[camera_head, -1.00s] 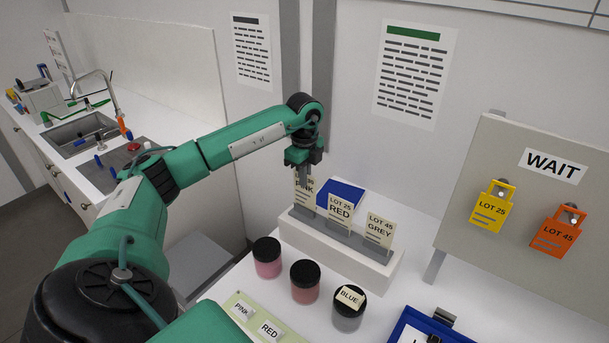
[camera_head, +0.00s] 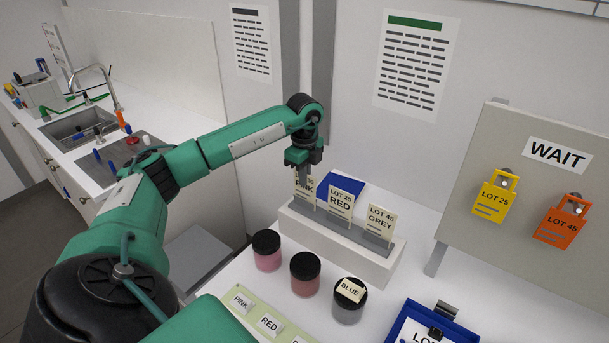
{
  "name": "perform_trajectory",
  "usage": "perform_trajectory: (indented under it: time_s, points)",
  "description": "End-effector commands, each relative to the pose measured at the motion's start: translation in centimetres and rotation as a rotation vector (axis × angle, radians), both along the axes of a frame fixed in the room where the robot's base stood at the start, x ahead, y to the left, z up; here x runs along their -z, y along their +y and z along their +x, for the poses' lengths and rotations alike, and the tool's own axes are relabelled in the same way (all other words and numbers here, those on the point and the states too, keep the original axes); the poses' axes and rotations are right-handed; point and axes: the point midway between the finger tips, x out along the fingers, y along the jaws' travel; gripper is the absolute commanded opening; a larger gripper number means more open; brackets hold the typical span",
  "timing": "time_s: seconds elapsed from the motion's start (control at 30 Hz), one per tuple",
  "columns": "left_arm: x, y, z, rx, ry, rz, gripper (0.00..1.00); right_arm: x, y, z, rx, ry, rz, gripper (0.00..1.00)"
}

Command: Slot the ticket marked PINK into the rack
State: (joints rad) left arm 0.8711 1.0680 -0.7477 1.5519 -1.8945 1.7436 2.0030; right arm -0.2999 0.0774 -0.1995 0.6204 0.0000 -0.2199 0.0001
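The ticket marked PINK (camera_head: 304,191) stands upright at the left end of the rack (camera_head: 330,240). My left gripper (camera_head: 304,170) is right at the top of this ticket, and its fingers cover part of the print. I cannot tell whether the fingers press on the ticket or stand apart. A ticket marked LOT 25 RED (camera_head: 340,202) stands in the middle of the rack, and one marked LOT 45 GREY (camera_head: 380,222) stands at its right end. My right gripper is not in view.
Jars with black lids stand before the rack: pink (camera_head: 267,257), reddish (camera_head: 305,280) and one labelled BLUE (camera_head: 348,308). A label strip (camera_head: 255,312) and a blue clipboard (camera_head: 440,325) lie in front. A WAIT board (camera_head: 480,235) with two hanging tags stands right. A blue object (camera_head: 350,192) is behind the rack.

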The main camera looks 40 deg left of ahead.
Motion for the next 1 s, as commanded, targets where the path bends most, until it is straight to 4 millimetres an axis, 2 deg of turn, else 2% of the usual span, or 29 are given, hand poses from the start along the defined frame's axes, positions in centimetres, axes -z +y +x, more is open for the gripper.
perform_trajectory:
  time_s: [0.17, 0.3, 0.33, 0.67, 1.0]
  points:
    - [-0.1, 0.0, 0.0, 0.000, -0.001, 0.000, 0.00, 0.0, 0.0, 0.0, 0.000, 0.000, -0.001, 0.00]
    - [-0.1, 0.0, 0.0, 0.000, -0.001, 0.000, 0.26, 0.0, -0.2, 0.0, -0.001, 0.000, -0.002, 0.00]
    - [-0.1, 0.0, 0.0, 0.000, -0.001, 0.000, 0.28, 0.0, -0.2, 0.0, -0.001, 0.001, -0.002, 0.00]
    - [-0.3, 0.0, 0.0, 0.000, -0.001, 0.000, 0.28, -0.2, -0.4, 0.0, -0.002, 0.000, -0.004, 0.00]
    - [-2.9, 0.0, 0.0, 0.000, -0.002, 0.000, 0.28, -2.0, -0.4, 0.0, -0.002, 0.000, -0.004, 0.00]
